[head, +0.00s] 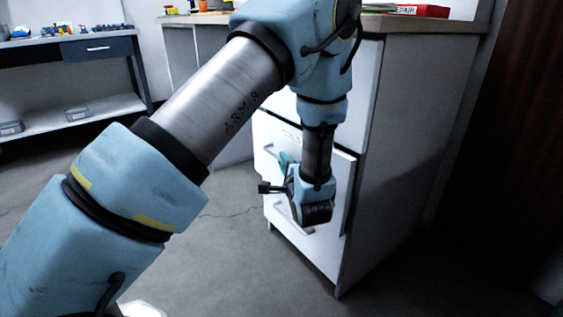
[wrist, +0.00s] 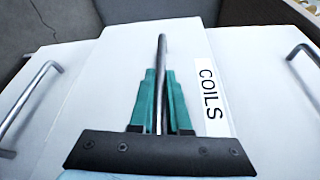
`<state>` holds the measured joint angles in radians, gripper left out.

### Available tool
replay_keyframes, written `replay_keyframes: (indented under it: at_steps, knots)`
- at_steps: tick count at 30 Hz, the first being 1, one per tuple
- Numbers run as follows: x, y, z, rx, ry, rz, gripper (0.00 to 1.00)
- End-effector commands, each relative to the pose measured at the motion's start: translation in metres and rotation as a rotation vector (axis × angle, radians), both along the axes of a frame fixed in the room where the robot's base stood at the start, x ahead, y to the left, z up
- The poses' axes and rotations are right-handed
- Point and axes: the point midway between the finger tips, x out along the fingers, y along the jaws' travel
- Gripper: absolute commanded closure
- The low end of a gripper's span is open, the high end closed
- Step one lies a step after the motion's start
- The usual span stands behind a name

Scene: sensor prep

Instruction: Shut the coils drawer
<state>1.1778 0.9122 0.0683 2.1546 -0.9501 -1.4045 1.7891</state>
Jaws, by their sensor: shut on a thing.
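The coils drawer (head: 341,178) is a white front in the cabinet in the head view, partly hidden by my arm. Its front appears to stand out a little from the cabinet. In the wrist view, the drawer front (wrist: 95,85) carries a label reading COILS (wrist: 210,95). Its grey bar handle (wrist: 162,50) runs between the two teal fingers of my gripper (wrist: 161,75). My gripper is shut on this handle. In the head view my gripper (head: 286,162) is at the drawer front, with its fingertips partly hidden.
The white cabinet (head: 400,150) has a worktop with a red box (head: 420,10) on it. Other bar handles show to the left (wrist: 28,95) and right (wrist: 302,50) in the wrist view. A workbench (head: 95,48) stands at the far left. The floor left of the cabinet is clear.

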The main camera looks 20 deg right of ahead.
Motion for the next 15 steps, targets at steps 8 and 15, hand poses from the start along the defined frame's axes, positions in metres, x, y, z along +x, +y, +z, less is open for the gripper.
replay_keyframes:
  at_steps: [8,15]
  knots:
    - [0.006,-0.034,0.001,0.001,0.000,-0.003,1.00]
    - [0.006,-0.037,0.000,-0.001,0.000,-0.006,1.00]
